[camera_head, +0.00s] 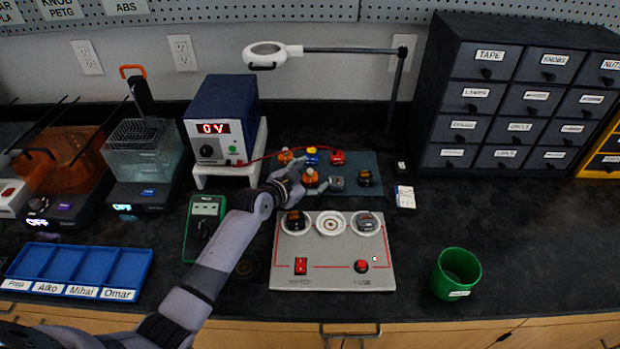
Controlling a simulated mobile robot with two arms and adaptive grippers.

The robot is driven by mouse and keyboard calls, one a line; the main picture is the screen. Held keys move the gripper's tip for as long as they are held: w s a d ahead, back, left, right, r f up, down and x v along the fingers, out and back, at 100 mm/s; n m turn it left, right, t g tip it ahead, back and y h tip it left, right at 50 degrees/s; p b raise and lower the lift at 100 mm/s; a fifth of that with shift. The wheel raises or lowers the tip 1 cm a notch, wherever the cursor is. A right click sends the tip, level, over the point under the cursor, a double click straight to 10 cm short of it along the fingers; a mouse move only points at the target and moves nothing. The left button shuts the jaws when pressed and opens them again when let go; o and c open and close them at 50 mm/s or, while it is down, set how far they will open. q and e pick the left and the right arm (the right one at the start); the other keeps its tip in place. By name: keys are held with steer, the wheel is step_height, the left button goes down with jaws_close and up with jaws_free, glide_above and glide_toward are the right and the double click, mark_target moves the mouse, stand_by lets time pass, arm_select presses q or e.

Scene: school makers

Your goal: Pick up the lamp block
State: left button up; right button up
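Several small blocks stand on a dark mat (369,160) behind the circuit board. They include an orange block (310,177), another orange one (285,156), a blue and yellow one (312,156), a red one (337,157), a grey one (337,183) and a dark one (365,177). I cannot tell from their looks which is the lamp block. My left gripper (309,177) is over the mat's left part, its fingers on either side of the nearer orange block. Whether they touch it is too small to tell. My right gripper is not in view.
The circuit board (330,275) has blocks in its left and right round seats; the middle seat is empty. A power supply (222,120) reading 0V stands left of the mat, with a lamp arm (340,50) behind. A green cup (456,272) stands right, with clear bench beyond it.

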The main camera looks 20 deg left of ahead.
arm_select(q)
steer(key=c, duration=1.2)
